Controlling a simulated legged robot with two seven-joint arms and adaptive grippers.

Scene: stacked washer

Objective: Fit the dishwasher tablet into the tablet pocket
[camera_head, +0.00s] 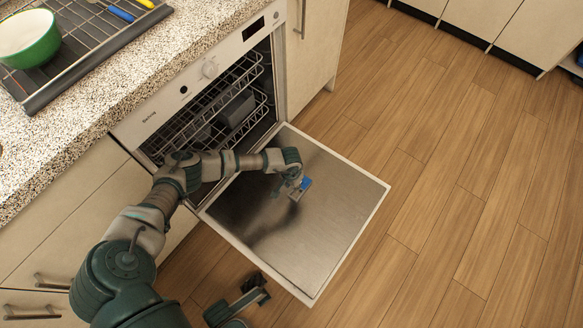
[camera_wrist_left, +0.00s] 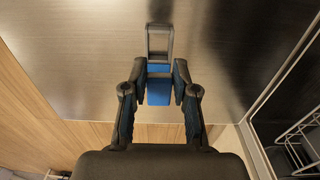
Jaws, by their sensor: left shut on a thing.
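The blue dishwasher tablet (camera_wrist_left: 158,93) is between the fingertips of my left gripper (camera_wrist_left: 159,75), which is shut on it. In the head view my left gripper (camera_head: 299,185) is low over the open door, with a patch of blue tablet (camera_head: 306,183) showing beside it. A grey rectangular frame, apparently the tablet pocket (camera_wrist_left: 159,28), stands just beyond the tablet in the wrist view. The tablet's far end meets or overlaps it; I cannot tell whether it is inside. My right gripper (camera_head: 257,289) is low at the bottom, dark and apart from the door.
The dishwasher door (camera_head: 345,196) is folded down flat, its inner metal face mostly clear. Wire racks (camera_head: 215,117) sit inside the dishwasher. A speckled counter (camera_head: 110,88) above holds a green bowl (camera_head: 29,40) on a dark rack. Open wood floor (camera_head: 450,180) lies to the right.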

